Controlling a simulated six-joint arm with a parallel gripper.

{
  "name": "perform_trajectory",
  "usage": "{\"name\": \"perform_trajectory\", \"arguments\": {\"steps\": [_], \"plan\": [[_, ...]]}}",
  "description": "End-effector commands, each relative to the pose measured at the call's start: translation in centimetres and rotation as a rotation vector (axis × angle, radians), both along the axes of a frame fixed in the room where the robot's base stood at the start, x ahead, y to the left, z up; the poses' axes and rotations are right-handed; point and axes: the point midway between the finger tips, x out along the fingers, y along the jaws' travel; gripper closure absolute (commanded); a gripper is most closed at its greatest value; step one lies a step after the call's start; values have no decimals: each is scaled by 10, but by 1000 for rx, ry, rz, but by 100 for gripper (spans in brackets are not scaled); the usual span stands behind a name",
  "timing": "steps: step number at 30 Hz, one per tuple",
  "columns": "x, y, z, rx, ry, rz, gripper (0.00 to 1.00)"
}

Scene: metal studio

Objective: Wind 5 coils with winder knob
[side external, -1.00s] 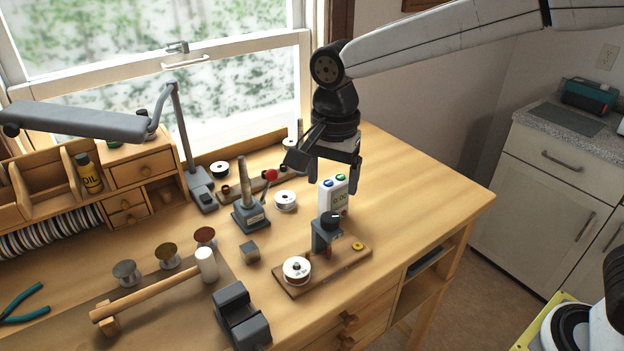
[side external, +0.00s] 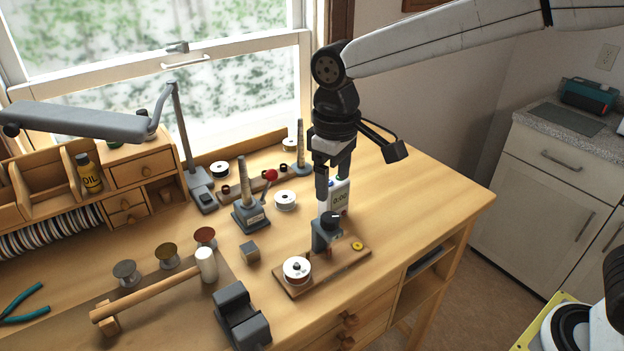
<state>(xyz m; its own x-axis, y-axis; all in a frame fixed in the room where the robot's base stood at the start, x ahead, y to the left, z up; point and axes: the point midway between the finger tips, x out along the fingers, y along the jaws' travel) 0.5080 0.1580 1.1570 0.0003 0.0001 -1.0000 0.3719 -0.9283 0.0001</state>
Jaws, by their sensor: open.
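The winder is a wooden base board (side external: 318,270) near the front of the bench. A white spool (side external: 297,268) sits at its left end. A grey upright (side external: 323,235) with a black knob (side external: 331,219) on top stands in its middle, and a small yellow disc (side external: 358,246) lies at its right. My gripper (side external: 331,190) points down above and behind the knob, in front of part of the counter. Its fingers are apart, with nothing seen held between them. Its exact gap to the counter is unclear.
The bench's right side is clear.

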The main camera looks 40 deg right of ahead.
Motion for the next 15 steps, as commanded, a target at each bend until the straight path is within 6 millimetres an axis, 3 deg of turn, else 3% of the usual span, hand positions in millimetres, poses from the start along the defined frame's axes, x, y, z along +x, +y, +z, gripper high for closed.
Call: {"name": "perform_trajectory", "arguments": {"steps": [6, 15], "plan": [[0, 0, 0, 0, 0, 246, 16], [0, 0, 0, 0, 0, 356, 16]]}}
